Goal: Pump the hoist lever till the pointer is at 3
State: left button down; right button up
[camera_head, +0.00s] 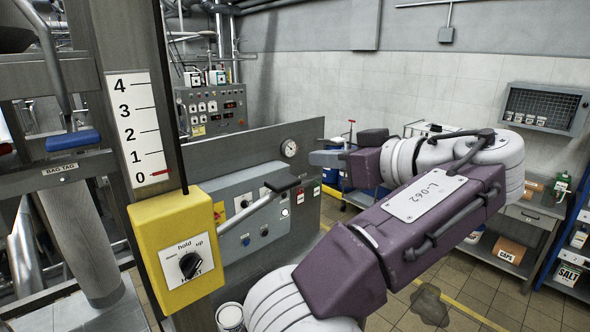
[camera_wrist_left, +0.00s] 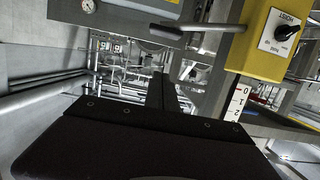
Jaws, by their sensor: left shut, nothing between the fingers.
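The yellow hoist box (camera_head: 170,232) stands at the left of the head view, with a black knob (camera_head: 190,265) on its front. The hoist lever (camera_head: 262,207) is a pale rod rising to the right from the box, with a black grip (camera_head: 284,184) at its end. The scale (camera_head: 132,122) runs 0 to 4, and its red pointer (camera_head: 155,174) is at about 0. My left gripper (camera_head: 326,158) is shut and empty, right of the grip and apart from it. The wrist view shows its fingers (camera_wrist_left: 168,80) and the box (camera_wrist_left: 265,45). My right gripper is not in view.
A grey control panel (camera_head: 240,218) lies behind the lever, with a round gauge (camera_head: 289,149) above it. A blue pad (camera_head: 73,140) is at the far left. A steel bench (camera_head: 522,213) stands at the right.

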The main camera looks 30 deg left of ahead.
pick_arm(q)
jog(key=p, duration=0.2)
send_over(289, 183)
jog(key=f, duration=0.2)
notch_tip(289, 183, down, 3)
jog(key=shift+f+p, duration=0.15)
jog(key=shift+p, duration=0.3)
jog(key=shift+d+f, duration=0.15)
jog(key=shift+f, duration=0.45)
